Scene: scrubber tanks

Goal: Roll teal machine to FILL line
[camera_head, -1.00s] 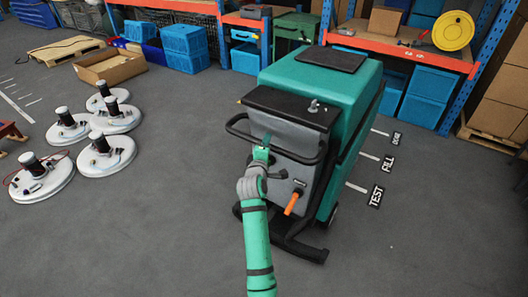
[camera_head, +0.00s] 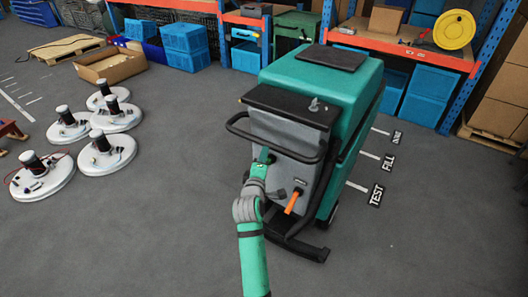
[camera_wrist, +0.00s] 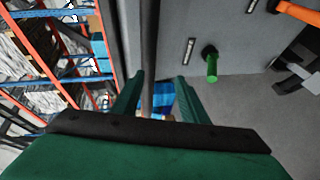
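The teal machine (camera_head: 362,100) stands upright at the centre of the head view, with a grey front panel and a black handlebar (camera_head: 295,156). The floor lines lie along its right side: the FILL line (camera_head: 369,155) with its label (camera_head: 388,163) is the middle one, with TEST (camera_head: 376,196) nearer. My gripper (camera_head: 265,156) is at the handlebar. In the wrist view, the fingers of my gripper (camera_wrist: 158,98) are apart with a dark upright bar (camera_wrist: 147,50) between them, closer to the left finger. A gap shows at the right finger. Contact cannot be told.
An orange lever (camera_head: 292,202) and a green knob (camera_wrist: 212,66) are on the machine's front. Several white round scrubber heads (camera_head: 107,153) stand on the left floor. Shelving with blue bins (camera_head: 424,97) stands behind. Floor right of the labels is clear.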

